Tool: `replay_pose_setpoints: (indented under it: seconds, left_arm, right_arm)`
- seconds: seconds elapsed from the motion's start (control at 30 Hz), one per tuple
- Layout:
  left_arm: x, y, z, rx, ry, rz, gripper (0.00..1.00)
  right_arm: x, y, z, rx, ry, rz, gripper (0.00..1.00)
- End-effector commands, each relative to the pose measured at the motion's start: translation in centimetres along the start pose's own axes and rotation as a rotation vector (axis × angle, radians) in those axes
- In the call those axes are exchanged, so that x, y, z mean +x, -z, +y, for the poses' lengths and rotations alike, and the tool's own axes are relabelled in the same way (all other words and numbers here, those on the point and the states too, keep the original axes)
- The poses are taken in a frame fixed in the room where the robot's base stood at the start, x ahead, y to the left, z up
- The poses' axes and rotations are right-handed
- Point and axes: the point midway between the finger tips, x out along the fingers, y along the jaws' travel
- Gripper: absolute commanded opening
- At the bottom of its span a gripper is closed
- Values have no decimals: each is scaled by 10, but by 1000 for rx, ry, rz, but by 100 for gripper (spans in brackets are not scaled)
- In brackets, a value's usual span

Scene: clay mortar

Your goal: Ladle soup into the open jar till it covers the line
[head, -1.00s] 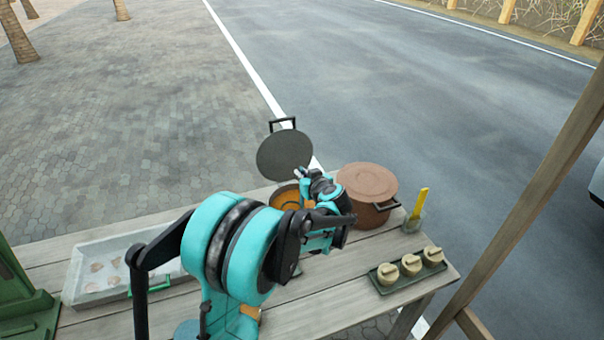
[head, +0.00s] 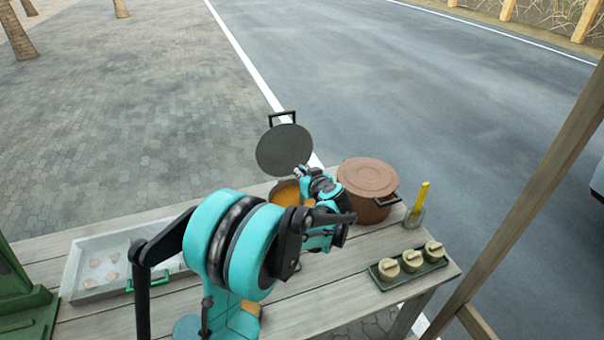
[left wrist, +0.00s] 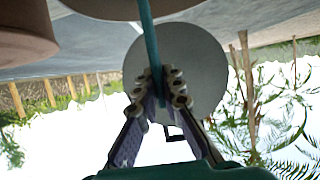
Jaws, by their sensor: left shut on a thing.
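My left gripper (head: 303,172) is above the right rim of the soup pot, whose orange soup (head: 286,194) shows partly past it. In the left wrist view, the gripper (left wrist: 158,84) is shut on a thin teal handle (left wrist: 148,35), which looks like the ladle's. The handle runs up out of that picture, so the ladle's bowl is not seen. The pot's round grey lid (head: 284,152) stands open behind it and also shows in the left wrist view (left wrist: 205,65). I cannot make out the open jar or its line; my arm hides part of the table. My right gripper is not in view.
A brown lidded pot (head: 366,180) stands right of the soup pot. A yellow-handled tool (head: 422,196) stands in a small holder. Several lidded jars (head: 411,260) sit on a dark tray at the right front. A pale tray (head: 95,292) lies at the left.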

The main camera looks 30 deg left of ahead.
Motion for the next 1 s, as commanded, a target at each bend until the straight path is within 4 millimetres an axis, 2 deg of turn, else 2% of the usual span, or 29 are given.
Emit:
replay_pose_setpoints:
  seconds: [0.37,1.0]
  left_arm:
    - [-1,2,0,1,0,1,0]
    - [-18,45,0,1,0,1,0]
  right_arm:
    - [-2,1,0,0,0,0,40]
    - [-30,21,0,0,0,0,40]
